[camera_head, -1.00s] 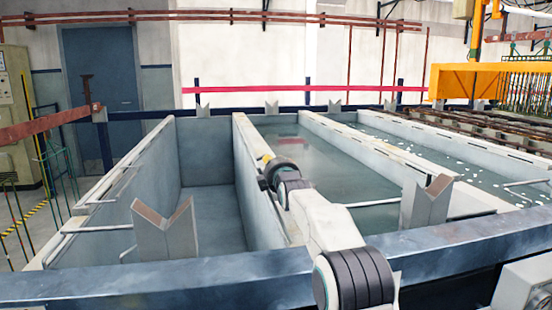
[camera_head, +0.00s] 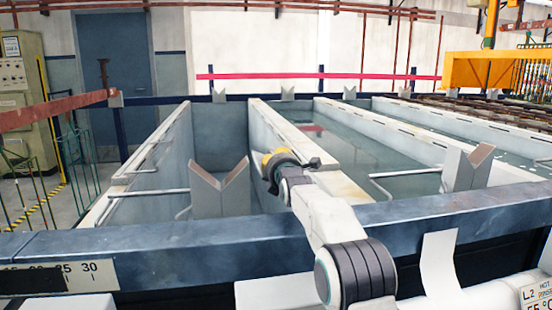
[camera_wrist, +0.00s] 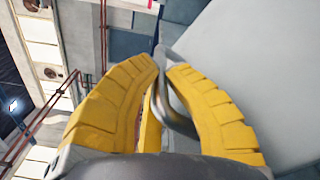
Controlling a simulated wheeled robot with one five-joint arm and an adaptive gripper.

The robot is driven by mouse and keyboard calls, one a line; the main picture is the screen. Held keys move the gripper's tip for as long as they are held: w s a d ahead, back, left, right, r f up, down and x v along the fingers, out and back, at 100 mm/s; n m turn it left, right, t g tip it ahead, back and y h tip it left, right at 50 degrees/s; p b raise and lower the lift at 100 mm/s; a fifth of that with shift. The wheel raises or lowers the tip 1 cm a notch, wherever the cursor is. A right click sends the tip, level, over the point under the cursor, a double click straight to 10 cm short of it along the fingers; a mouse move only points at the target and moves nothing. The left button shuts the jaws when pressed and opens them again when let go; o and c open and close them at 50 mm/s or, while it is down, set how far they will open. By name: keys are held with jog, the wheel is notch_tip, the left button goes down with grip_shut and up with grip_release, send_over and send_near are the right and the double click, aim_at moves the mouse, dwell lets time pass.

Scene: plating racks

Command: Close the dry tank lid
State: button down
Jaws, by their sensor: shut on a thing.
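The empty grey-walled tank (camera_head: 222,148), which I take to be the dry tank, stands left of the water-filled ones. My gripper (camera_head: 268,162) is over its near right part, beside the dividing wall. In the wrist view my yellow-fingered gripper (camera_wrist: 166,72) is shut on a bent metal bar (camera_wrist: 172,108), which looks like a handle. A pale flat panel (camera_wrist: 262,72) fills the right of that view next to the bar; I cannot tell whether it is the lid. The bar's join to the panel is not clear. The head view does not show the held bar.
A dark blue rail (camera_head: 170,240) crosses in front of the tanks. Grey V-shaped supports rise at the left (camera_head: 218,195) and right (camera_head: 468,168). A water-filled tank (camera_head: 350,148) lies to the right. A metal bar (camera_head: 405,172) sticks out over it. A cabinet (camera_head: 25,95) stands far left.

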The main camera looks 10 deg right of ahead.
jog(key=shift+a+f, duration=0.35)
jog(key=shift+f, duration=0.05)
jog(key=c, duration=1.3)
grip_release()
jog(key=shift+f, duration=0.15)
